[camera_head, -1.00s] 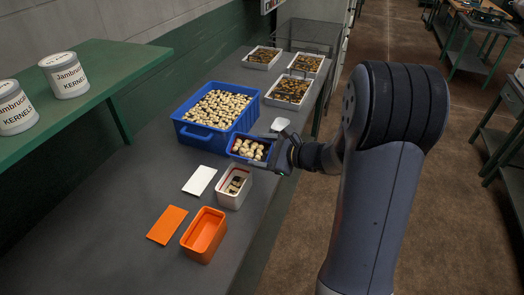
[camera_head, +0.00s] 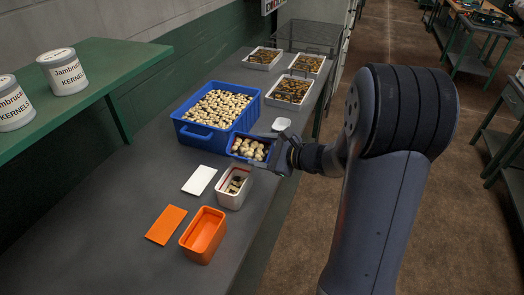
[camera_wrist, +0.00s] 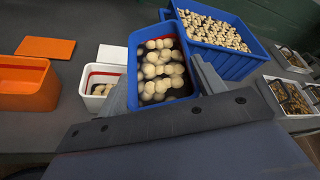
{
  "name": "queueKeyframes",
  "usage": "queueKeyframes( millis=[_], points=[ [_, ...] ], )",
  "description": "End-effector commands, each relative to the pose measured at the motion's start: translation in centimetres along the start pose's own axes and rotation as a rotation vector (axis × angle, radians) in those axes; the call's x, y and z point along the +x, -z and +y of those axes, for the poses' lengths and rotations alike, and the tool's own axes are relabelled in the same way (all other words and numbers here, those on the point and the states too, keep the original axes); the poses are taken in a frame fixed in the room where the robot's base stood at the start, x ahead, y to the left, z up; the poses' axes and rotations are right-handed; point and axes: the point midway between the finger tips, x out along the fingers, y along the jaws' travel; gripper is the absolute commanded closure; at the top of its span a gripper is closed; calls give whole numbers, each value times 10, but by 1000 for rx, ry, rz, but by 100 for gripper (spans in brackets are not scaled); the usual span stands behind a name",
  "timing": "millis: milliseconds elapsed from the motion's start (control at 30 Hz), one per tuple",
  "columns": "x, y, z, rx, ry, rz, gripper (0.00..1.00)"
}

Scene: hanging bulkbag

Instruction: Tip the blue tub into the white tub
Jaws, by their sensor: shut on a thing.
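My gripper (camera_head: 276,153) is shut on the small blue tub (camera_head: 243,159) by its right side. The blue tub holds several pale kernels or nuts and looks near upright, above the far edge of the white tub (camera_head: 230,203). The white tub stands on the bench with a few pale and dark pieces low inside and a red line near its rim. In the wrist view the blue tub (camera_wrist: 133,82) is in front of my gripper, and the white tub (camera_wrist: 115,53) is just left of it, partly hidden by it.
A large blue crate (camera_head: 195,138) of kernels stands right behind the held tub. An orange tub (camera_head: 203,238), an orange lid (camera_head: 166,225) and a white lid (camera_head: 199,180) lie nearby. Trays stand farther back. A green shelf (camera_head: 110,72) with cans overhangs the left.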

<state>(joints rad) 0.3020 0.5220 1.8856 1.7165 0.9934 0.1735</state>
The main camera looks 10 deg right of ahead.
Motion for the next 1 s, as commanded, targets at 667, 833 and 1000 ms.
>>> queueKeyframes(
  millis=[667,833,1000],
  points=[
    [0,0,2,-45,19,-1,82],
    [0,0,2,-57,25,-1,82],
    [0,0,2,-69,29,-1,82]
  ],
)
